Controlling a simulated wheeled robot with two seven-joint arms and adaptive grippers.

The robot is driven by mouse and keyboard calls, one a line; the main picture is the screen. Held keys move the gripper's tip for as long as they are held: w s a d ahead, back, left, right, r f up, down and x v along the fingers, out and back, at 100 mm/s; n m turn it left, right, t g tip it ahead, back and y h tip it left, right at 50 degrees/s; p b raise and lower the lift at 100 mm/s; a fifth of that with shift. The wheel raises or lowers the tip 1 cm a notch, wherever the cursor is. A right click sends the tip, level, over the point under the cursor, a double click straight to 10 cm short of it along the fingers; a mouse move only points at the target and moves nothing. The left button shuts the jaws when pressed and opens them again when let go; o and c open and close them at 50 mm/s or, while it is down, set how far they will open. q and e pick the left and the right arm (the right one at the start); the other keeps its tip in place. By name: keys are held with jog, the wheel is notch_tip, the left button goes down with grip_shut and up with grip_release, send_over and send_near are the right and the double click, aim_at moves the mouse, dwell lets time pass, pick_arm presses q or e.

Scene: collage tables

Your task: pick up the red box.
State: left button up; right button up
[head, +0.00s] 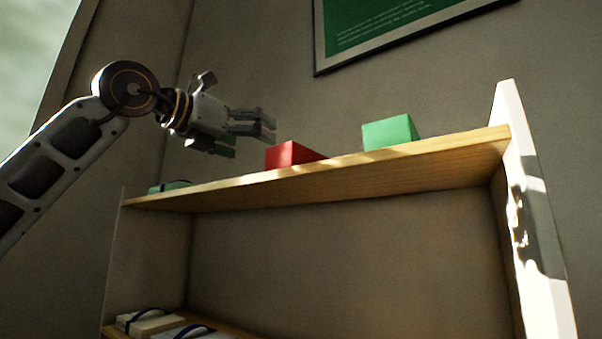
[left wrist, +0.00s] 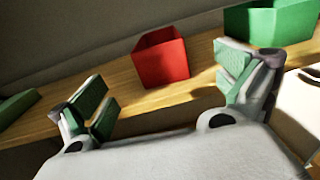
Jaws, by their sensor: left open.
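The red box (head: 291,154) stands on the upper wooden shelf, near its middle. In the left wrist view the red box (left wrist: 161,58) lies beyond and between the spread fingertips, apart from both. My left gripper (head: 252,131) comes in from the left, just left of the red box and slightly above the shelf. In the left wrist view my left gripper (left wrist: 165,95) is open with green finger pads and nothing between them. My right gripper is in neither view.
A green box (head: 389,133) stands right of the red box on the wooden shelf (head: 330,181). A flat green item (head: 170,187) lies at the shelf's left end. A white side panel (head: 527,200) bounds the right. Bound items (head: 150,321) lie on the lower shelf.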

aim_at(279, 151)
pick_arm(q)
jog(key=p+x, duration=0.2)
jog(key=x, duration=0.5)
jog(key=shift+d+r, duration=0.1)
jog(key=shift+p+x, duration=0.3)
jog(key=shift+x, duration=0.45)
jog(key=shift+w, duration=0.1)
jog(key=shift+p+x, duration=0.75)
jog(key=shift+x, duration=0.4)
jog(key=shift+f+p+x, duration=0.2)
jog(key=shift+p+x, duration=0.4)
jog(key=shift+x, duration=0.8)
jog(key=shift+w, duration=0.1)
